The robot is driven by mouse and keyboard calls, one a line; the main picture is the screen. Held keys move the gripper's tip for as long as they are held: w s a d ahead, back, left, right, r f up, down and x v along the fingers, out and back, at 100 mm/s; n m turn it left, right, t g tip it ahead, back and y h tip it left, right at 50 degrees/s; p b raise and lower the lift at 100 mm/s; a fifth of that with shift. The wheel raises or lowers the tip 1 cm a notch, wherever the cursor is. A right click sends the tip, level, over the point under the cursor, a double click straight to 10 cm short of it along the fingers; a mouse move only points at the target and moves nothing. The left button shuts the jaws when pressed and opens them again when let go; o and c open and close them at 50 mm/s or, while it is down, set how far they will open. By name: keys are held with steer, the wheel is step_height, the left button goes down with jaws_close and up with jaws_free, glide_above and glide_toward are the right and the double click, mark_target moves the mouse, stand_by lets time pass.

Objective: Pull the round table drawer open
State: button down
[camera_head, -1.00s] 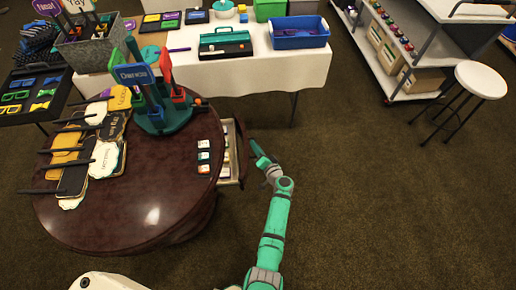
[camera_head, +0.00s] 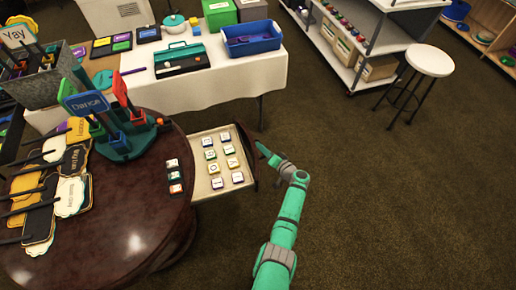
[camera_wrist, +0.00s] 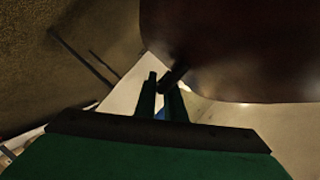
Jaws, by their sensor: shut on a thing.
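The round table (camera_head: 120,230) has a dark, glossy red-brown top and stands at the left in the head view. Its drawer (camera_head: 205,193) sticks out well to the right, with a pale inside holding several small lettered blocks (camera_head: 213,168). My gripper (camera_head: 262,152) is at the drawer's outer end, to the right of its dark front. In the wrist view my green fingers (camera_wrist: 160,95) are close together on a dark bar-like part, which looks like the drawer handle (camera_wrist: 174,76). The exact contact is dim and partly hidden.
On the round table are several sign paddles (camera_head: 50,190), a green holder with signs (camera_head: 125,140) and small blocks (camera_head: 173,175). A white-clothed table (camera_head: 215,95) stands behind. A stool (camera_head: 428,62) and shelf cart (camera_head: 345,50) are at the back right. Carpet at right is clear.

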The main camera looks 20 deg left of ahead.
steer(key=shift+w, duration=0.1)
steer(key=c, duration=2.1)
jaws_free()
steer(key=shift+d, duration=0.1)
steer(key=v, duration=1.1)
